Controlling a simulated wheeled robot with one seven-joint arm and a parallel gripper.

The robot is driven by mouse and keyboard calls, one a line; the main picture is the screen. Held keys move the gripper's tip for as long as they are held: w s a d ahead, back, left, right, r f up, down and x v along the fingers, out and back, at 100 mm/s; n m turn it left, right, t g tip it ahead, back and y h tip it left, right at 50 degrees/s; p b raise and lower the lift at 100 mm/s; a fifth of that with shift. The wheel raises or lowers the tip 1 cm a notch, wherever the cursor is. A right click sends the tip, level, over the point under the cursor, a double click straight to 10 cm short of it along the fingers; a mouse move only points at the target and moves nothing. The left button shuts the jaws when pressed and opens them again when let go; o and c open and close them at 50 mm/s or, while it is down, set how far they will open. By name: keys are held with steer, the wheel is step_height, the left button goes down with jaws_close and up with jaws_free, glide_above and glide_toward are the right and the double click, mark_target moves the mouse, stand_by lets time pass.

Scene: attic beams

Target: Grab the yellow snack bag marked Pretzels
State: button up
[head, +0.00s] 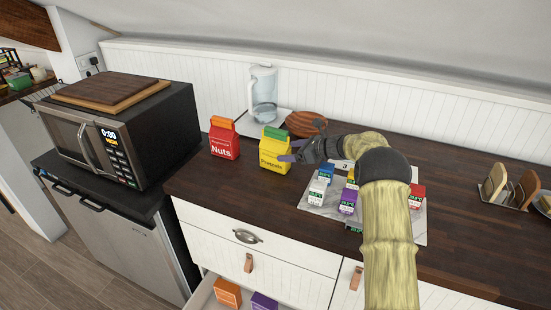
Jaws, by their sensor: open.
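The yellow snack bag marked Pretzels (271,154) stands upright on the dark wood counter (455,222), with a green top. The fingers are open. They overlap the bag's right edge in the picture, and I cannot tell whether they touch it. My arm comes in from the lower right and hides part of the counter behind it.
A red Nuts bag (224,141) stands left of the yellow bag. A water pitcher (263,92) and brown bowl (306,123) are behind. Small cartons (348,200) stand on a marble board (322,209) under my arm. A microwave (128,130) is left; an open drawer (205,296) is below.

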mark_target(272, 128)
steer(key=shift+p+x, duration=1)
steer(key=shift+x, duration=1.7)
steer(key=c, duration=1.2)
steer(key=shift+r, duration=0.1)
step_height(272, 128, up, 10)
steer(key=shift+f+b, duration=0.1)
steer(key=shift+b, duration=0.7)
